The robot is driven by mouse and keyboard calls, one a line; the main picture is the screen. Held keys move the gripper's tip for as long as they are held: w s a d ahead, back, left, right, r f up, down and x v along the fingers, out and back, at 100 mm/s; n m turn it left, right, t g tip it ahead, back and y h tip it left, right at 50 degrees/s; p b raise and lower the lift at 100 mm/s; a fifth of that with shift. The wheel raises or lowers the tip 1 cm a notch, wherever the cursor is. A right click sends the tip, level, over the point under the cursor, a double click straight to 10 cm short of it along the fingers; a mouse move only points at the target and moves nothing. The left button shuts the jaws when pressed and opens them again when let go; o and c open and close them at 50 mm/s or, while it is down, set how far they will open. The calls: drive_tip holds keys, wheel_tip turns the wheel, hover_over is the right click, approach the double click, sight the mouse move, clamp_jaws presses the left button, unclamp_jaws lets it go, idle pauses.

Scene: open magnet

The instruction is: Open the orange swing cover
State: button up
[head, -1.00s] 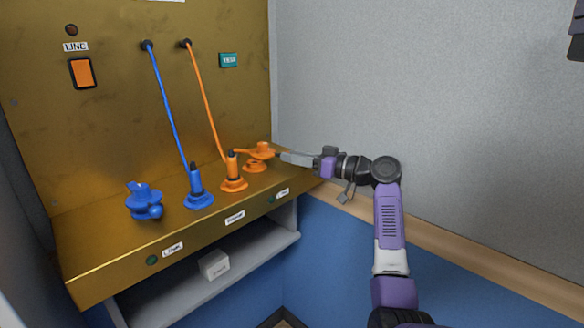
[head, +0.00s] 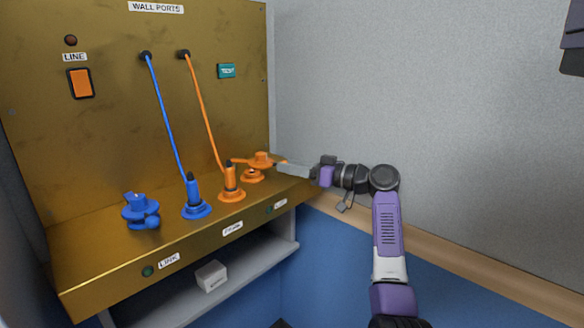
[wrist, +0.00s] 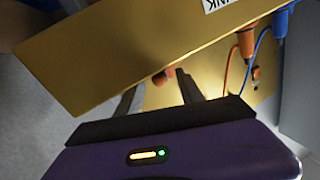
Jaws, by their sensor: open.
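The orange swing cover (head: 262,159) is at the right end of the brass ledge, above an orange round base (head: 252,175). Its flat arm reaches left toward the orange plug. My gripper (head: 279,164) comes in from the right with its fingertips at the cover's right side. In the wrist view my gripper (wrist: 158,97) is open, with the two dark fingers apart. A small orange part, likely of the cover (wrist: 163,77), shows between and beyond them. I cannot tell whether a finger touches it. The ledge hides most of the cover there.
An orange plug (head: 232,182) and a blue plug (head: 194,197) stand on the ledge with cords up to the panel. A blue swing cover (head: 141,210) sits at the left. A grey wall (head: 430,100) is behind my arm. A white box (head: 211,275) lies on the shelf below.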

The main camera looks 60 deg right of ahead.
sight(290, 181)
wheel_tip(290, 181, up, 20)
drive_tip(key=p, duration=0.1)
idle(0.4)
